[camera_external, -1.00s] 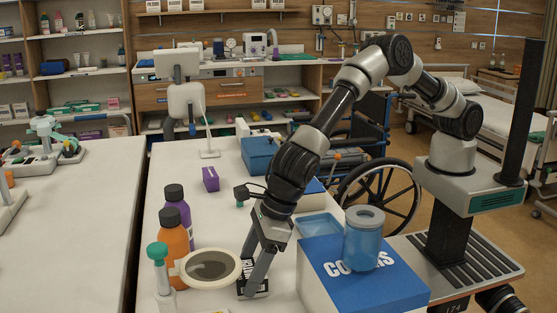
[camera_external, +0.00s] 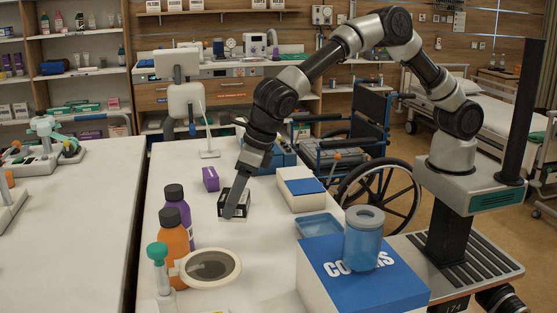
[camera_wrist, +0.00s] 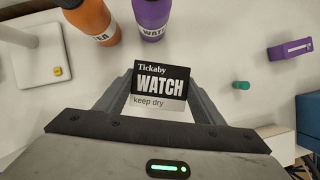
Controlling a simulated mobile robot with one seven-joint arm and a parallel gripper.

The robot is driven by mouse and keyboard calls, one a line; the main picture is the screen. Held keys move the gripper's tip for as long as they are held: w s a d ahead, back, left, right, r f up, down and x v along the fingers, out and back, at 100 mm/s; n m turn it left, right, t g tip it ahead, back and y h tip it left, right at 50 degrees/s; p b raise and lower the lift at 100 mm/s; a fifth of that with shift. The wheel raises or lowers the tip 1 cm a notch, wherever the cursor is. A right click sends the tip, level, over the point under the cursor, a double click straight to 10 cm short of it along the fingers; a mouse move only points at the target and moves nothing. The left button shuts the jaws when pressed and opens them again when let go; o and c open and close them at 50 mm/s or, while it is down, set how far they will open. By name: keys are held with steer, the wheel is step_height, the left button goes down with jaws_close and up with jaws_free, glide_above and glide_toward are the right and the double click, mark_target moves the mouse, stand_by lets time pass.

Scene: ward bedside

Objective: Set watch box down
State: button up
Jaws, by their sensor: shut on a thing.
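The watch box (camera_wrist: 160,86) is a small black and white box labelled "Tickaby WATCH keep dry". My gripper (camera_wrist: 158,92) is shut on it, with one finger on each side in the wrist view. In the external view the watch box (camera_external: 238,208) is at my gripper (camera_external: 236,205), over the middle of the white table (camera_external: 270,250). A finger covers part of the box there. I cannot tell whether its underside touches the table.
An orange bottle (camera_external: 175,240) and a purple bottle (camera_external: 178,200) stand to the left, near a round-topped dish (camera_external: 210,267). A purple box (camera_external: 210,179) stands behind. A white box with blue lid (camera_external: 304,187) and a blue tray (camera_external: 318,226) lie to the right.

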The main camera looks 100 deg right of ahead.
steer(key=d, duration=0.3)
steer(key=shift+s+f+m, duration=0.15)
steer(key=shift+s+m, duration=0.05)
steer(key=shift+m, duration=0.2)
step_height(320, 180, down, 5)
steer(key=shift+d+r+b, duration=0.1)
steer(key=shift+d+b, duration=0.05)
steer(key=shift+b, duration=0.35)
steer(key=shift+f+b, duration=0.4)
steer(key=shift+f, duration=2)
steer(key=shift+f, duration=0.2)
steer(key=o, duration=1.1)
